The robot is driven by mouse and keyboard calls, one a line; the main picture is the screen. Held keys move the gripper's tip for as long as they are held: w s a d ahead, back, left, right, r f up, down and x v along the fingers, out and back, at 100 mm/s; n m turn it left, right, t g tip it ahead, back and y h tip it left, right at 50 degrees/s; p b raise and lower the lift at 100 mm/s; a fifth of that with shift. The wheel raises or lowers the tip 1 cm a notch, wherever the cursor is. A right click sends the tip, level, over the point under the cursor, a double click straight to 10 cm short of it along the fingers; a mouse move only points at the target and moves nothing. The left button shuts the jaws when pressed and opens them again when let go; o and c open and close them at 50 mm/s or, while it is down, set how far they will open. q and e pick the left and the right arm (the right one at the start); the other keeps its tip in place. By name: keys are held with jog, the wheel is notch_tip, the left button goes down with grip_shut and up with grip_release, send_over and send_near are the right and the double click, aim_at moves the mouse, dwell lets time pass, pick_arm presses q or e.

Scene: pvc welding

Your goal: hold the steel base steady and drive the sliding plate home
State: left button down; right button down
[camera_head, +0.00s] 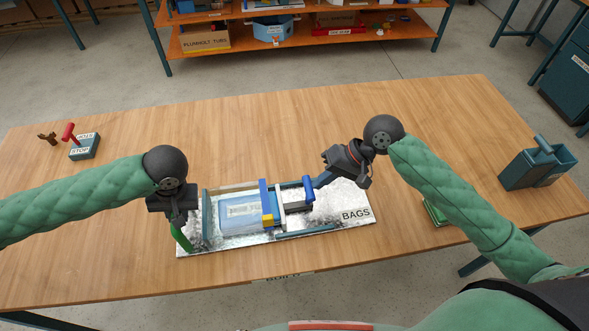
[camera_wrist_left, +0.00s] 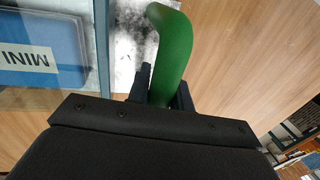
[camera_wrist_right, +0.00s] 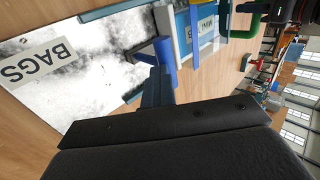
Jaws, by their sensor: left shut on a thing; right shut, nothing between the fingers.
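The steel base (camera_head: 352,196) is a mottled silver plate marked BAGS, lying on the wooden table. My left gripper (camera_head: 180,216) is shut on the green handle (camera_head: 182,239) at its left end; the handle also shows between the fingers in the left wrist view (camera_wrist_left: 174,45). A pale blue block (camera_head: 236,217), labelled MINI in the left wrist view, lies on the base. To its right stand a blue bar and a pale upright plate with a blue handle (camera_head: 309,188). My right gripper (camera_head: 318,184) is shut and empty at this handle's right side; contact is unclear.
A dark teal rail (camera_head: 310,232) runs along the base's front edge. A teal box (camera_head: 84,146) marked STOP stands at the back left. An open teal container (camera_head: 538,165) stands at the right. A green object (camera_head: 433,212) lies partly under my right arm.

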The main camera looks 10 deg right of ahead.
aim_at(309, 187)
pick_arm(q)
jog(key=shift+d, duration=0.1)
pick_arm(e)
jog(key=a, duration=0.3)
jog(key=shift+s, duration=0.1)
pick_arm(q)
jog(key=shift+d, duration=0.1)
pick_arm(e)
jog(key=shift+a, duration=0.15)
jog(key=shift+s+a, duration=0.1)
jog(key=shift+d, duration=0.45)
pick_arm(q)
jog(key=shift+a, duration=0.2)
pick_arm(e)
jog(key=d+f+v, duration=0.1)
jog(key=v, duration=1.2)
jog(key=shift+w+d+f, duration=0.2)
jog(key=shift+w+d, duration=0.05)
jog(key=shift+d, duration=0.1)
